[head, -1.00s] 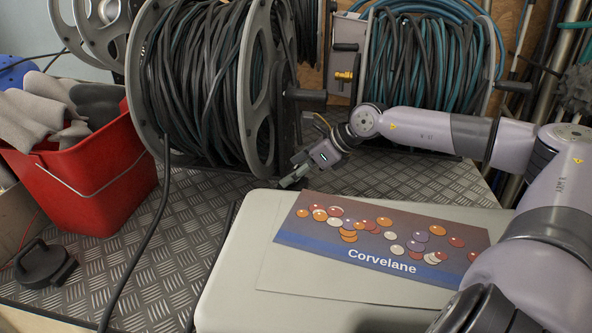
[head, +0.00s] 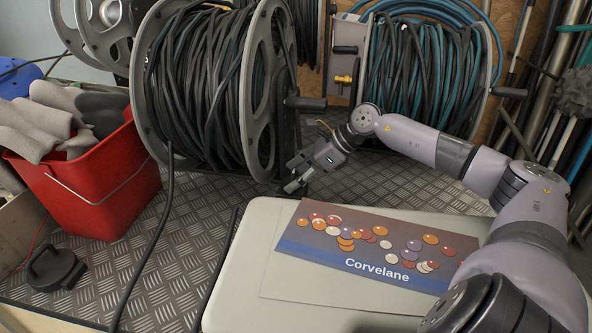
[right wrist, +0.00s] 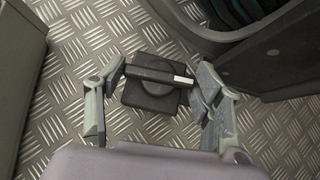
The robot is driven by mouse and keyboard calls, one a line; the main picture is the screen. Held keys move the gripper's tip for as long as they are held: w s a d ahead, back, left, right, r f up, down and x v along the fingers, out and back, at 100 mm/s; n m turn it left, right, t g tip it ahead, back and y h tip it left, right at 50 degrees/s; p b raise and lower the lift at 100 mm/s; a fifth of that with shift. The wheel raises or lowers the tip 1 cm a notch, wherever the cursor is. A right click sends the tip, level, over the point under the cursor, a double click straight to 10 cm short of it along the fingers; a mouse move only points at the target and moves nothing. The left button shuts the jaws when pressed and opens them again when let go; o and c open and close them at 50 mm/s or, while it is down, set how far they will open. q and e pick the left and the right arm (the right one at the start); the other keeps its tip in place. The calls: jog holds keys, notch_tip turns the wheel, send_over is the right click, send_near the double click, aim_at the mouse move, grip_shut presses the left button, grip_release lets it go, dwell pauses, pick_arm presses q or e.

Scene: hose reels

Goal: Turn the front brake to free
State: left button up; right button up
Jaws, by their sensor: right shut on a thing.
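The front brake (right wrist: 155,95) is a dark square base with a round disc and a bar handle (right wrist: 150,76) across it, with a white mark near the bar's right end. It sits on the tread plate beside the reel in the right wrist view. My right gripper (right wrist: 160,80) has one finger at each end of the bar and is shut on it. In the head view my right gripper (head: 293,184) is low beside the front hose reel (head: 262,105); the brake is not clearly visible there. My left gripper is not in view.
A pale case (head: 235,290) with a Corvelane sheet (head: 375,250) lies in front of the gripper. A red bucket (head: 95,190) of gloves stands left. A black round object with a handle (head: 52,268) lies front left. A second reel (head: 425,80) stands behind my arm.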

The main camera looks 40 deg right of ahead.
dwell(0.3)
jog(key=o, duration=1.1)
jog(key=shift+o, duration=0.2)
jog(key=shift+d, duration=0.1)
jog(key=shift+v, duration=2)
send_near(294, 177)
jog(key=v, duration=0.3)
jog(key=shift+w+d, duration=0.1)
